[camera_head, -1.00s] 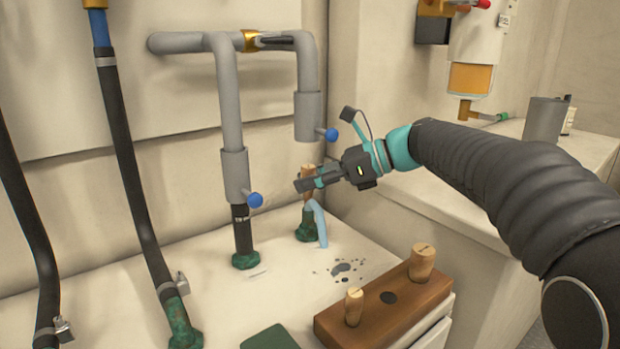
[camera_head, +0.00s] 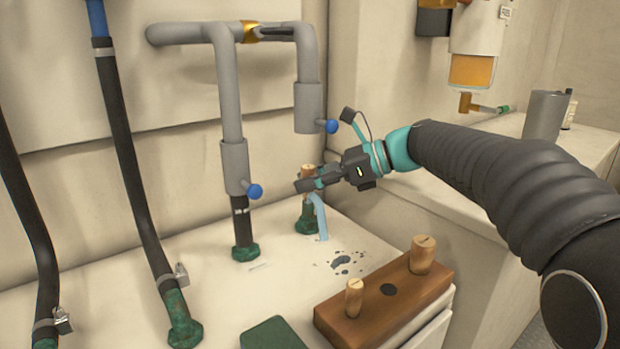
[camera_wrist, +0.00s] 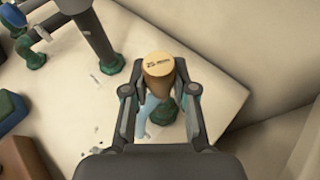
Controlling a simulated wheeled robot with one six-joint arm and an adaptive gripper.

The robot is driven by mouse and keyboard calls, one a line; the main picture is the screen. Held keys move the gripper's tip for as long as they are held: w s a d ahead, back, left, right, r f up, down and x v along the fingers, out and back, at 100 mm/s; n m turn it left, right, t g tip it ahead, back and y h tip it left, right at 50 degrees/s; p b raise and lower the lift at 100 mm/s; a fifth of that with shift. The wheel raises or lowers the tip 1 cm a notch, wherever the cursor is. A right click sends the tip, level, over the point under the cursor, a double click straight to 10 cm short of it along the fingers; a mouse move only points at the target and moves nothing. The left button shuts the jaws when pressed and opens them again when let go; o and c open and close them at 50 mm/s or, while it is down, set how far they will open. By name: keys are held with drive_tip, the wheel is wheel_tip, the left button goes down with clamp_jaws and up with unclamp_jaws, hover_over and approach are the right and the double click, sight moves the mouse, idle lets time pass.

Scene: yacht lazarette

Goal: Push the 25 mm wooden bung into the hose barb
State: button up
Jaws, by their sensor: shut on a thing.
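The wooden bung (camera_wrist: 158,68) is a light tapered plug with dark lettering on its top face; it also shows in the head view (camera_head: 308,173). My gripper (camera_wrist: 160,92) is shut on it, one finger on each side. The green hose barb (camera_wrist: 168,110) stands under the bung on the white surface; in the head view the barb (camera_head: 307,217) is partly behind the water. Pale blue water (camera_head: 319,213) runs from the barb's top down its side. The bung is upright, over or in the barb's mouth; my gripper hides how deep it sits.
A wooden block (camera_head: 375,303) with two more bungs (camera_head: 354,297) (camera_head: 423,254) and an empty hole stands in front. A grey pipe with a blue-handled valve (camera_head: 327,126) hangs above the barb. A black hose (camera_head: 242,225) on a green fitting stands to the left. Water puddles (camera_head: 341,261) lie between.

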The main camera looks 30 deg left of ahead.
drive_tip(key=shift+f, duration=0.75)
drive_tip(key=o, duration=0.9)
drive_tip(key=shift+o, duration=0.2)
drive_tip(key=v, duration=1.2)
drive_tip(key=shift+r, duration=0.1)
